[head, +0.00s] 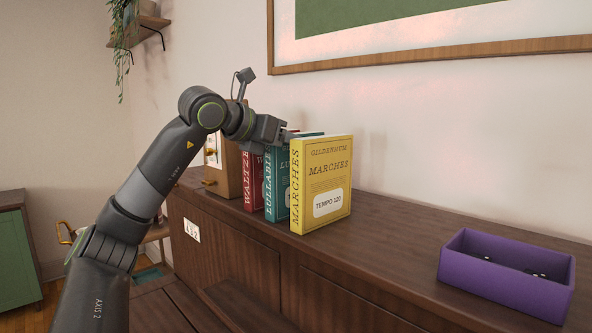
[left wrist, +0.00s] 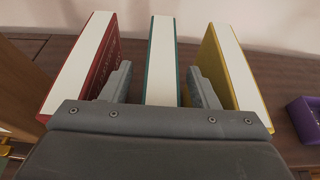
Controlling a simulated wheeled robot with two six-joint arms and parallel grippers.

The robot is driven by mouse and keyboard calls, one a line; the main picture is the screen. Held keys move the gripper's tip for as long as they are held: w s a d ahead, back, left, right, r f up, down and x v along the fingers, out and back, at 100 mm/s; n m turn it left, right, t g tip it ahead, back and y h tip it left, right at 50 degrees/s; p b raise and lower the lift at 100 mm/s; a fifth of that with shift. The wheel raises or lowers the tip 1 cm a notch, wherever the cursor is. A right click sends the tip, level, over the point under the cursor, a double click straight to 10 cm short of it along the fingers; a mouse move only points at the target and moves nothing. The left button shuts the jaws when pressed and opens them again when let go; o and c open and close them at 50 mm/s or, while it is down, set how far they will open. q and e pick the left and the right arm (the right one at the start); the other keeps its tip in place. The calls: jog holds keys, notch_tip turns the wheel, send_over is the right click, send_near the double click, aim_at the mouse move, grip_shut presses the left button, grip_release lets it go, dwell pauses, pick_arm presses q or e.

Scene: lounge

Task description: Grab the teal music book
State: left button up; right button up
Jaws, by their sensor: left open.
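The teal music book (head: 277,183), lettered "Lullabies", stands upright on the brown wooden top between a red book (head: 252,180) and a yellow book (head: 322,185). My left gripper (head: 284,136) is above the row, partly in front of the book tops. In the left wrist view my open left gripper (left wrist: 159,88) has one finger in the gap on each side of the teal book (left wrist: 162,62). The red book (left wrist: 88,62) and the yellow book (left wrist: 233,68) are outside the fingers. Contact with the teal book is not visible. My right gripper is out of view.
A wooden box-like object (head: 222,165) stands left of the books. A purple open box (head: 507,274) with small dark items is at the right; its edge also shows in the left wrist view (left wrist: 304,118). The top (head: 395,225) between books and box is clear. The wall is close behind.

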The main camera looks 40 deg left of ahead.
pick_arm(q)
jog(key=shift+w+d+f, duration=0.1)
jog(key=shift+w, duration=0.1)
grip_shut()
dwell(0.3)
